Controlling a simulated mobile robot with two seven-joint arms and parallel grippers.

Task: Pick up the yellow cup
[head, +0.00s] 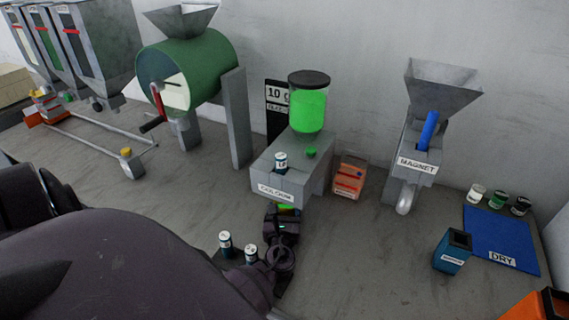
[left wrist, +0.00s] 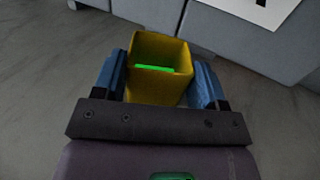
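The yellow cup (left wrist: 157,86) is square and open at the top, with something bright green inside. In the left wrist view it stands between the two blue fingers of my left gripper (left wrist: 158,88), close to both. I cannot tell whether the fingers press on it. In the head view my left gripper (head: 285,218) is at the front of the dispenser marked CALCIUM (head: 289,171), below its label. Only a small yellow and green patch of the cup shows there. My right gripper is not in view.
Two small jars (head: 225,244) stand close to the left of my left gripper, and another jar (head: 281,162) sits on the dispenser. A blue container (head: 453,252) and a blue DRY mat (head: 495,240) are at the right.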

